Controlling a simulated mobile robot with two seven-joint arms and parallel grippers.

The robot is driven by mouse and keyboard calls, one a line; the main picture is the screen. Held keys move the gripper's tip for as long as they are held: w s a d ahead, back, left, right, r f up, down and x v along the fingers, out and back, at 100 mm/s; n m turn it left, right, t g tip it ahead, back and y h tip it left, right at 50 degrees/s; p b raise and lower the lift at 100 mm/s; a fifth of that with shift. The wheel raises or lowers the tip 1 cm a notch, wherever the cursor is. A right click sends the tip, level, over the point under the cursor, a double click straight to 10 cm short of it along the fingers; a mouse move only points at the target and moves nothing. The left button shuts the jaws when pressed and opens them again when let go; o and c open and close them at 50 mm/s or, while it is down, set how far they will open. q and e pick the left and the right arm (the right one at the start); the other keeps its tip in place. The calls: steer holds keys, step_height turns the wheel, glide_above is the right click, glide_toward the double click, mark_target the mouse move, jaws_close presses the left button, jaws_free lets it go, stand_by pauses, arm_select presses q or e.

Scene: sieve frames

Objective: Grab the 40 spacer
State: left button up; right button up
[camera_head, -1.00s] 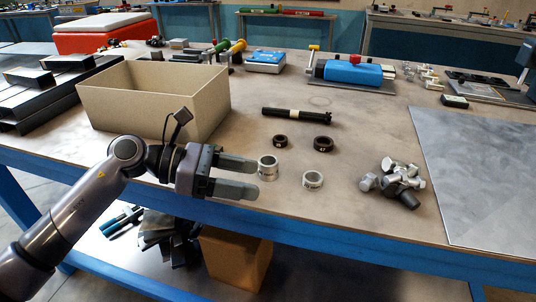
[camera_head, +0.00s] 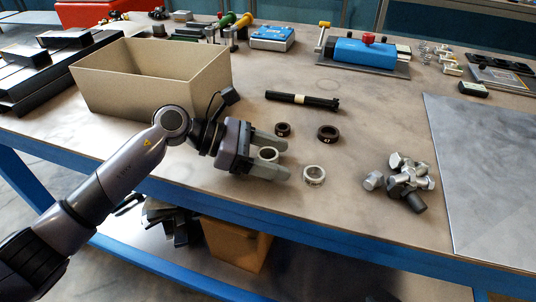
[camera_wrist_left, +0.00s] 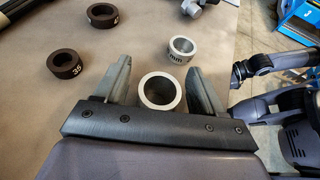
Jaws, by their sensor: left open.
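My left gripper (camera_head: 286,158) is open, its two fingers on either side of a silver ring (camera_head: 268,153). In the left wrist view the gripper (camera_wrist_left: 160,67) has this ring (camera_wrist_left: 142,95) between its fingers, close to the palm, with a gap on each side. No number can be read on it. A second silver ring (camera_head: 313,182) lies just beyond the fingertips; its marking (camera_wrist_left: 178,58) is unclear. A small dark ring (camera_head: 283,129) reads 35 in the wrist view (camera_wrist_left: 67,66). A larger dark ring (camera_head: 327,133) has an unclear number.
An open beige box (camera_head: 150,95) stands behind my left arm. A dark rod (camera_head: 302,100) lies behind the rings. Several bolts (camera_head: 400,178) are piled to the right, beside a grey plate (camera_head: 490,170). A blue vise (camera_head: 362,54) is farther back. Bare tabletop surrounds the rings.

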arm_select(q)
steer(key=shift+d+f, duration=0.25)
steer(key=shift+d, duration=0.25)
steer(key=c, duration=1.1)
steer(key=shift+c, duration=0.2)
steer(key=shift+r, duration=0.1)
